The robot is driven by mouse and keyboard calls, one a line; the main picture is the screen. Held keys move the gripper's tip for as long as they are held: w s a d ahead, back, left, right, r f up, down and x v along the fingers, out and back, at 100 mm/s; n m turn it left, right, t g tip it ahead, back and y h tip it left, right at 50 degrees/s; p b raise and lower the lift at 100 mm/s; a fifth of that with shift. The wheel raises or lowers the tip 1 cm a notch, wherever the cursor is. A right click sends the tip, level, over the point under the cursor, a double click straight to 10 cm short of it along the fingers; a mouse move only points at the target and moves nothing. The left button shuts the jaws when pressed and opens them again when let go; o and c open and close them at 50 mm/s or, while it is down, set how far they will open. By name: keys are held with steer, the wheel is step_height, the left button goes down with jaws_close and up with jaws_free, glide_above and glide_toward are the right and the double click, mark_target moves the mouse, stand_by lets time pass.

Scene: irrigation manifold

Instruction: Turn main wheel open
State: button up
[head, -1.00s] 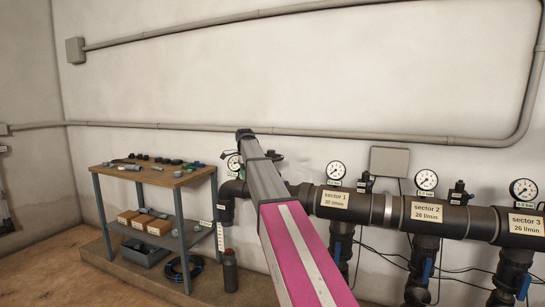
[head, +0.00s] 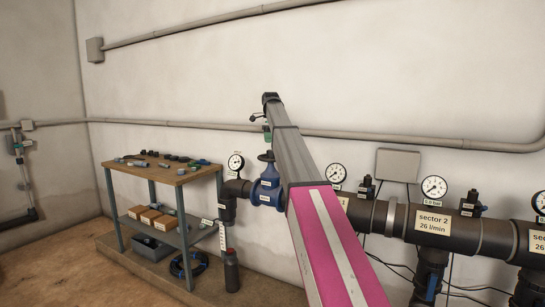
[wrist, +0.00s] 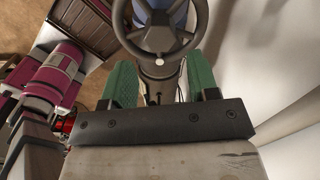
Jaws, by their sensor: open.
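The main wheel (wrist: 158,37) is a dark grey handwheel with spokes and a central hub. It shows at the top of the wrist view, with its upper rim cut off. Part of a blue body shows behind it. My gripper (wrist: 159,72) has its two green fingers apart and nothing clamped between them. In the picture the fingers lie just below the wheel, one to each side; I cannot tell whether they touch it. In the head view the blue valve (head: 267,188) stands on the pipe, partly behind my arm.
A workbench (head: 190,176) with small fittings stands left of the valve. A pressure gauge (head: 236,162) is just left of the valve. The black manifold pipe (head: 484,236) runs to the right with more gauges.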

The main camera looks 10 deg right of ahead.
mark_target(271, 155)
step_height(271, 155, down, 9)
steer(key=shift+r, duration=0.1)
stand_by(0.3)
steer(key=c, duration=0.6)
